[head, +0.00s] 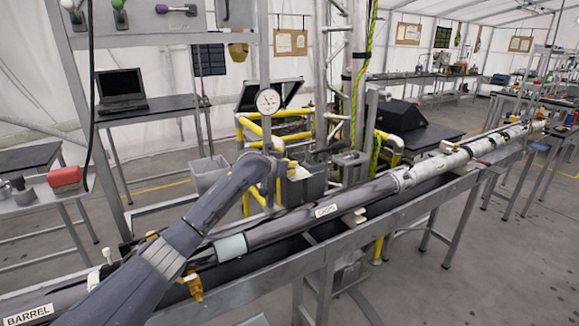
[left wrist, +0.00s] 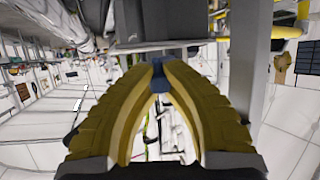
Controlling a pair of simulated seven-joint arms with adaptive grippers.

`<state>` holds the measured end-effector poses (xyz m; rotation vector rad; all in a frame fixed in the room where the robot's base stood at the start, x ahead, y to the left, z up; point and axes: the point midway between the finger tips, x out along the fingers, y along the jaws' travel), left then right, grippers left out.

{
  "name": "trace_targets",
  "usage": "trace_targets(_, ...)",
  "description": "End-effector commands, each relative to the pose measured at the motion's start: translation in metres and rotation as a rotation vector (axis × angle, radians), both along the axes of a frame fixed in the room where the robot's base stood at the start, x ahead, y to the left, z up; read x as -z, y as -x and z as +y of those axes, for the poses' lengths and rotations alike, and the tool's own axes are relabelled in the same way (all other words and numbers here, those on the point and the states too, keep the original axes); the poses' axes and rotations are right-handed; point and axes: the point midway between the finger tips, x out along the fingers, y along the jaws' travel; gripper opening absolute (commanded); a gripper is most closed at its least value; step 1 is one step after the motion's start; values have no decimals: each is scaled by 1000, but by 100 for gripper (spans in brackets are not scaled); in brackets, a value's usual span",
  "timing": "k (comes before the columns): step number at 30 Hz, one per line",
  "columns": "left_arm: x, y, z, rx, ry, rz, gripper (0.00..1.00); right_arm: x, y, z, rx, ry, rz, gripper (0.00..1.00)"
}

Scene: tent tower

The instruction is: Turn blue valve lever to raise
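My left arm reaches across the bench in the head view, with its gripper (head: 287,165) at the post below the round dial gauge (head: 268,101). In the left wrist view the two yellow fingers of the left gripper (left wrist: 168,68) come together at their tips. A blue piece, apparently the valve lever (left wrist: 174,78), sits between the fingertips, and the fingers look shut on it. Its far part is hidden by the fingers and the grey metal beyond. In the head view I cannot make out the lever at the gripper. My right gripper is not in view.
A long tube with a BARREL label (head: 28,315) lies along the grey bench (head: 370,220) under my arm. Yellow railings (head: 290,125) and a lattice tower (head: 338,70) stand behind the gripper. A grey bin (head: 208,172) stands left of it. An upper panel (head: 135,22) carries knobbed levers.

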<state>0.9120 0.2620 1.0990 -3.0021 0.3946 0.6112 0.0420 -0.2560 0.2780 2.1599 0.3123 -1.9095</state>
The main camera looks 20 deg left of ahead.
Motion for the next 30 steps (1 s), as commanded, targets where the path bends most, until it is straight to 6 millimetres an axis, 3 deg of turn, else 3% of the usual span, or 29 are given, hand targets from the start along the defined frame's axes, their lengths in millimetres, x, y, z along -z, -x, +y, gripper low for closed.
trace_targets(1,-10,-1,1,6,4,-14,0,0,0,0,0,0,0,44)
trace_targets(23,-15,-1,7,118,11,-24,0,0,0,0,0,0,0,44)
trace_targets(24,-15,-1,7,118,11,-24,12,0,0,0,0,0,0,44)
trace_targets(30,-13,-1,7,118,9,-19,35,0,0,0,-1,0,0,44)
